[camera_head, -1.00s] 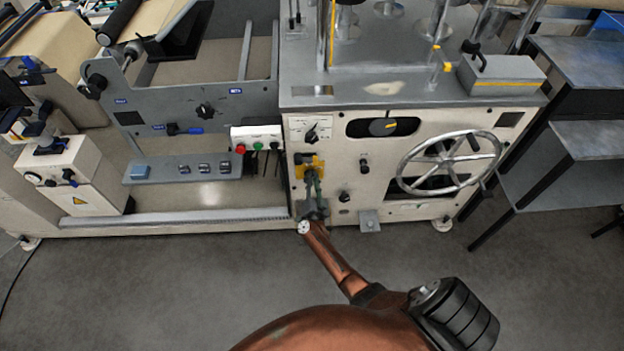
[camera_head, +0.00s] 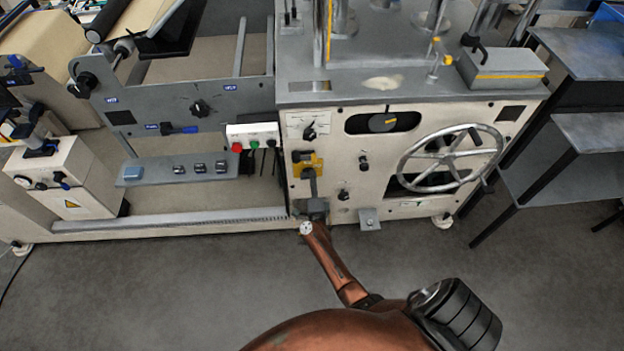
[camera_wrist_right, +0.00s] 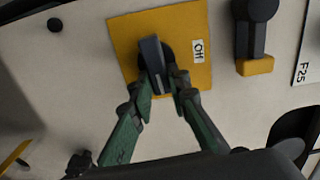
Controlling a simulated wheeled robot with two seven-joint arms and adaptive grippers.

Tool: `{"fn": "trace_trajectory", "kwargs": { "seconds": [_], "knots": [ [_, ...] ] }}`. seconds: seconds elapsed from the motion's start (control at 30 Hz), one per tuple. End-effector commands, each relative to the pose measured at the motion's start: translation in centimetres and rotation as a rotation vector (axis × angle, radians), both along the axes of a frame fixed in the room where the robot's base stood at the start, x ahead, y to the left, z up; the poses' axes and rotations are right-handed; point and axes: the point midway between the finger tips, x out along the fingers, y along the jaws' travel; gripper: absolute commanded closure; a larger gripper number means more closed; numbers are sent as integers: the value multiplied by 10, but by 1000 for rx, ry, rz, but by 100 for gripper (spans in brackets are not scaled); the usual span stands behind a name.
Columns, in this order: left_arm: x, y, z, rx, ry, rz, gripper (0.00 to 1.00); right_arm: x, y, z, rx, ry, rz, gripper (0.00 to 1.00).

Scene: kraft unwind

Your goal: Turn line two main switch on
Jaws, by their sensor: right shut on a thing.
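A rotary switch with a dark grey handle (camera_wrist_right: 154,62) sits on a square yellow plate (camera_wrist_right: 195,25) in the right wrist view. The plate (camera_head: 299,170) also shows on the cream cabinet front in the head view. My right gripper (camera_wrist_right: 159,82), with green fingers, is shut on the switch handle, one finger on each side. A small white label is on the plate beside the handle; its text is hard to read. In the head view my right gripper (camera_head: 311,176) covers part of the plate. My left gripper is not in view.
A button box (camera_head: 252,136) with red and green buttons is left of the switch. Another selector (camera_head: 310,131) is above it. A large handwheel (camera_head: 450,160) is to the right. In the wrist view a black knob with a yellow end (camera_wrist_right: 254,64) is close by. The floor in front is clear.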

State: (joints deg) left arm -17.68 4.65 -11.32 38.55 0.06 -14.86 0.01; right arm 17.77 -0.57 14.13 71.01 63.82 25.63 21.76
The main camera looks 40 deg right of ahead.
Motion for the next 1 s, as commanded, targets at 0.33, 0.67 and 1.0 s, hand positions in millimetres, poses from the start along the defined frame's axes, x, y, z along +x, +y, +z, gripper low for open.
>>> {"fn": "trace_trajectory", "kwargs": {
  "seconds": [0.33,0.67,1.0],
  "knots": [
    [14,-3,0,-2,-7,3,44,-1,3,-5,74,-38,4,100],
    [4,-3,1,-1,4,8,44,-1,3,-5,79,-41,4,100],
    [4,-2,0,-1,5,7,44,0,1,-3,75,-42,2,67]
  ]
}}
